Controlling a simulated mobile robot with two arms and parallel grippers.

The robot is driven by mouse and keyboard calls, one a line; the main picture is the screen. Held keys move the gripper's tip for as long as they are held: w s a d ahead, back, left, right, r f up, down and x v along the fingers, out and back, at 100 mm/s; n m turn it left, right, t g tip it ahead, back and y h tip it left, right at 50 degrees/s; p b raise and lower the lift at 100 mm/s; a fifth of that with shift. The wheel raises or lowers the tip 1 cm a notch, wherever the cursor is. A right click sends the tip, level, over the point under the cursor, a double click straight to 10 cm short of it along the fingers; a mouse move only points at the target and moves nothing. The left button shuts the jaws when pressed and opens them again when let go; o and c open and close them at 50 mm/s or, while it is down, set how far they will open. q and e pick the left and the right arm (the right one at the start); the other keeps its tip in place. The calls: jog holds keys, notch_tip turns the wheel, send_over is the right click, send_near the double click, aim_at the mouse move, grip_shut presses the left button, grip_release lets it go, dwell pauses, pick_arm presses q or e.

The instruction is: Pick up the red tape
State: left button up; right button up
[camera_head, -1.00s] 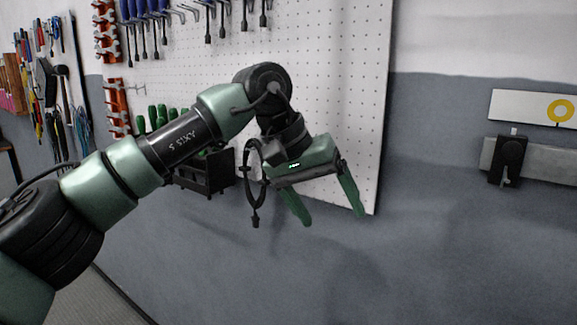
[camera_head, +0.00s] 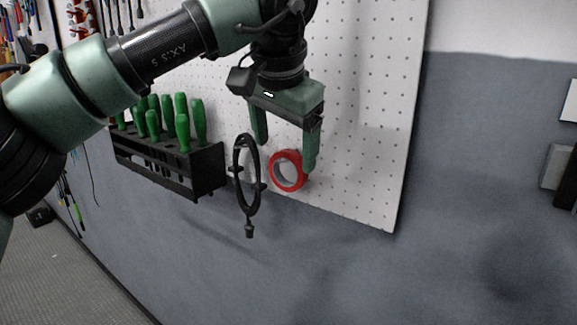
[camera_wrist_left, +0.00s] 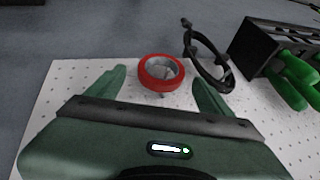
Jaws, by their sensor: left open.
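The red tape (camera_head: 288,171) is a red roll with a pale inner ring, hanging on the white pegboard near its lower edge. It also shows in the left wrist view (camera_wrist_left: 161,72), ahead of and between the fingers. My left gripper (camera_head: 286,156) is open and empty, with its fingers pointing down. In the head view its right finger overlaps the roll's right side. In the left wrist view (camera_wrist_left: 162,82) the roll lies beyond the fingertips, and I cannot tell whether they touch it. My right gripper is in no view.
A black ring-shaped part (camera_head: 246,185) hangs just left of the tape, close to the gripper. A black rack (camera_head: 205,168) with several green-handled tools (camera_head: 183,125) is further left. The pegboard (camera_head: 375,150) is bare to the right of the tape.

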aim_at(286, 180)
pick_arm(q)
jog(key=p+x, duration=0.1)
jog(key=x, duration=0.2)
jog(key=p+x, duration=0.1)
jog(key=x, duration=0.2)
jog(key=shift+w+f, duration=0.1)
jog(key=shift+w, duration=0.4)
jog(key=shift+s, duration=0.2)
jog(key=shift+c, duration=0.9)
jog(key=shift+w, duration=0.1)
jog(key=c, duration=0.9)
